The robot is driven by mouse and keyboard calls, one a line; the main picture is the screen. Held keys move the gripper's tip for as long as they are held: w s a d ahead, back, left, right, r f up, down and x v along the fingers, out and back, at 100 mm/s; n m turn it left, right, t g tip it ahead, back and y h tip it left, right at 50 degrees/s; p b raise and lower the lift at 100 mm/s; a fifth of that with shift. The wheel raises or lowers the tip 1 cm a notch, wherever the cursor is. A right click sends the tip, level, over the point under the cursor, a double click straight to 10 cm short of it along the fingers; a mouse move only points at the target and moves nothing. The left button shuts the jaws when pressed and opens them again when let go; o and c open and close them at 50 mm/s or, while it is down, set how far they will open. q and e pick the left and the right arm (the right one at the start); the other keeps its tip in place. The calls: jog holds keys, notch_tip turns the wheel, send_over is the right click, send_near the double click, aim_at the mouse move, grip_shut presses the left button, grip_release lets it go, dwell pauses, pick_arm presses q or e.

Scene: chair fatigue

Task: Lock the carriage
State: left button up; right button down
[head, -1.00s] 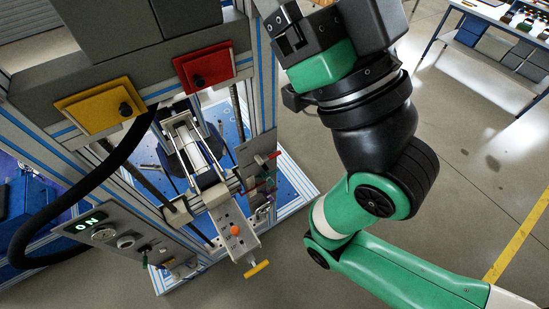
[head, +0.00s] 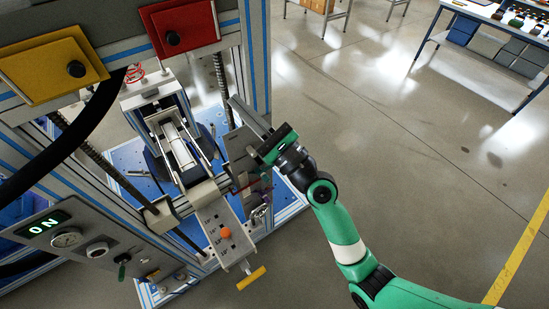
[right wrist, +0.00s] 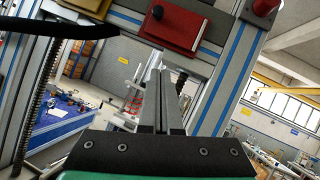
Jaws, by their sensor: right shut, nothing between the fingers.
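The carriage (head: 188,192) is a grey crosspiece between the two threaded rods of the test frame. A sloping grey plate (head: 215,222) hangs from its front, with an orange knob (head: 225,233) and a yellow-handled lever (head: 251,278) at its lower end. My right gripper (head: 236,104) is beside the frame's right post, above and right of the carriage, apart from the knob and lever. In the right wrist view its fingers (right wrist: 163,92) are together and empty. A grey side plate (head: 238,148) is partly covered by my gripper. My left gripper is not in view.
Yellow (head: 55,66) and red (head: 180,26) knobbed plates sit on the upper beam. A control panel (head: 85,240) with an ON display stands at left. A black hose (head: 92,130) curves across the left side.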

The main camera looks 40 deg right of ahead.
pick_arm(q)
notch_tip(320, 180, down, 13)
jog(key=b, duration=1)
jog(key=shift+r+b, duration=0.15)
jog(key=shift+b, duration=0.25)
pick_arm(e)
jog(key=s+d+f+m+g+h, duration=0.1)
jog(key=s+d+f+m+h, duration=0.1)
jog(key=f, duration=1)
jog(key=s+d+f+m+g+h, duration=0.2)
jog(key=d+f, duration=0.3)
jog(key=f, duration=0.7)
jog(key=s+d+f+m+g+h, duration=0.1)
jog(key=s+d+f+m+h, duration=0.1)
jog(key=f, duration=1)
jog(key=shift+s+d+f+m+g, duration=0.2)
jog(key=shift+s+d+m+g, duration=0.15)
jog(key=shift+d+m, duration=0.7)
jog(key=shift+d, duration=0.1)
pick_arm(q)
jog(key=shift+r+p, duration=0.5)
pick_arm(e)
jog(key=w+d+r, duration=0.1)
jog(key=w+r, duration=0.3)
jog(key=w, duration=0.6)
jog(key=shift+w+d+r, duration=0.25)
jog(key=shift+w+d, duration=0.1)
jog(key=shift+d, duration=0.05)
